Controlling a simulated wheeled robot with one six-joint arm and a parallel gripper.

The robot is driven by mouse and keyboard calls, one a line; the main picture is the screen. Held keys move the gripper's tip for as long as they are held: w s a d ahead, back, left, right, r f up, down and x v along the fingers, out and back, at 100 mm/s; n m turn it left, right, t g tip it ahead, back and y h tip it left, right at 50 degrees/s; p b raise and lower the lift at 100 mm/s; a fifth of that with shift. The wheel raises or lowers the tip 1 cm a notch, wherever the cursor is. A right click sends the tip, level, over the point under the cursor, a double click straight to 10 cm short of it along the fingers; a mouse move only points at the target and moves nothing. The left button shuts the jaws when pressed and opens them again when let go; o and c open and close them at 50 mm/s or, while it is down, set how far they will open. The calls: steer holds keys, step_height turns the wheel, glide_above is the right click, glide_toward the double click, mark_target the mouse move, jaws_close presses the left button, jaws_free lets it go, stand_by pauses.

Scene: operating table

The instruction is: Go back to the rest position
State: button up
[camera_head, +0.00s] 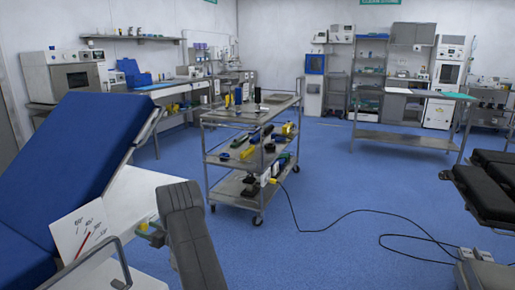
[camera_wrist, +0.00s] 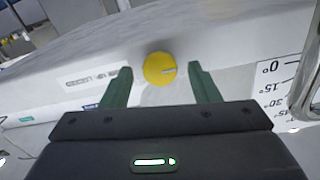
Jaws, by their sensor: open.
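In the wrist view my gripper (camera_wrist: 160,68) is open, its two green fingers spread apart. A round yellow knob (camera_wrist: 158,69) on a pale grey surface shows in the gap between the fingertips. Nothing is clamped between the fingers; whether either one touches the knob I cannot tell. A white angle scale (camera_wrist: 281,90) is to the right of the knob. In the head view the scale (camera_head: 82,228) with its red pointer stands beside a tilted blue padded table (camera_head: 85,140).
A metal rail (camera_wrist: 307,85) is close on the right in the wrist view. In the head view a loaded steel trolley (camera_head: 254,117) stands mid-room, with a black cable (camera_head: 345,215) across the blue floor. A black padded table (camera_head: 490,185) is at the right. Floor between is open.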

steer(key=shift+r+m+p, duration=0.2)
steer(key=shift+m+p, duration=2.1)
steer(key=shift+p, duration=1)
steer(key=shift+f+m+p, duration=0.15)
steer(key=shift+m+p, duration=0.35)
steer(key=shift+p, duration=0.1)
steer(key=shift+f, duration=0.1)
steer(key=shift+w+d, duration=0.1)
